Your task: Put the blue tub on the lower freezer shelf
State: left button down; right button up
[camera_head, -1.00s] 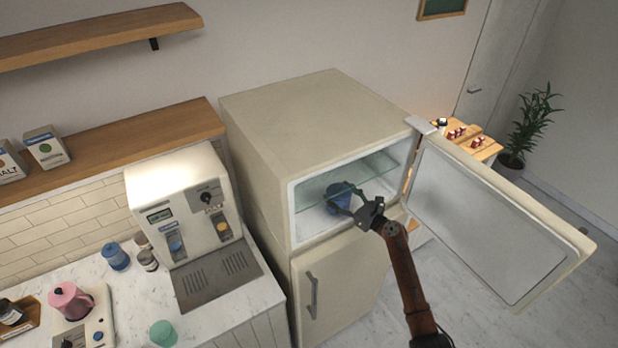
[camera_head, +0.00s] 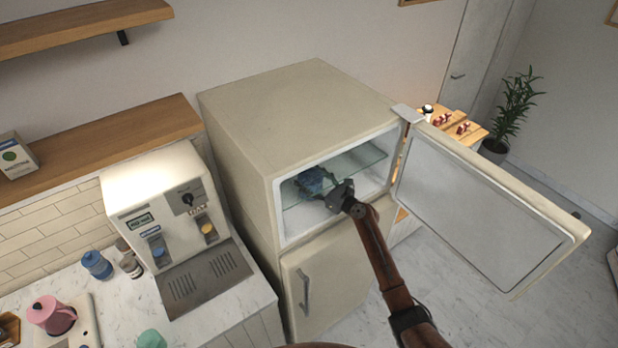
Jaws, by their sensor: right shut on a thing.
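The blue tub (camera_head: 313,179) is inside the open upper compartment of the fridge, the freezer, toward its left side. My right gripper (camera_head: 325,189) reaches in through the opening and is shut on the tub, and its fingers cover part of it. A glass shelf (camera_head: 362,160) crosses the compartment, and the white compartment floor (camera_head: 298,226) is below it. The tub overlaps the glass in the picture; I cannot tell whether it is above or beneath it, or touching a surface. My left gripper is not in view.
The freezer door (camera_head: 475,215) stands wide open to the right. The lower fridge door (camera_head: 335,280) is closed. A coffee machine (camera_head: 160,205) and a blue-lidded jar (camera_head: 97,265) stand on the counter at the left. A wooden table (camera_head: 470,130) is behind the door.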

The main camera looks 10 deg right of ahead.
jog(key=shift+w+a, duration=0.2)
jog(key=shift+a, duration=0.1)
jog(key=o, duration=1.5)
jog(key=shift+w+f, duration=0.25)
jog(key=shift+w, duration=0.05)
jog(key=shift+o, duration=1)
jog(key=shift+s+d+r, duration=0.2)
jog(key=shift+s+r, duration=0.05)
jog(key=shift+s, duration=0.1)
jog(key=shift+w+a, duration=0.1)
jog(key=shift+w, duration=0.15)
jog(key=shift+s, duration=0.2)
jog(key=b+v, duration=0.1)
jog(key=v, duration=0.9)
jog(key=shift+s+d, duration=0.25)
jog(key=shift+d, duration=0.05)
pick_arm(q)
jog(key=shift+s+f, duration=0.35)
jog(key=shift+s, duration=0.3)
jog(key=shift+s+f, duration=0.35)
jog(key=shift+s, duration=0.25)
pick_arm(e)
jog(key=shift+s+d, duration=0.3)
jog(key=shift+s, duration=0.2)
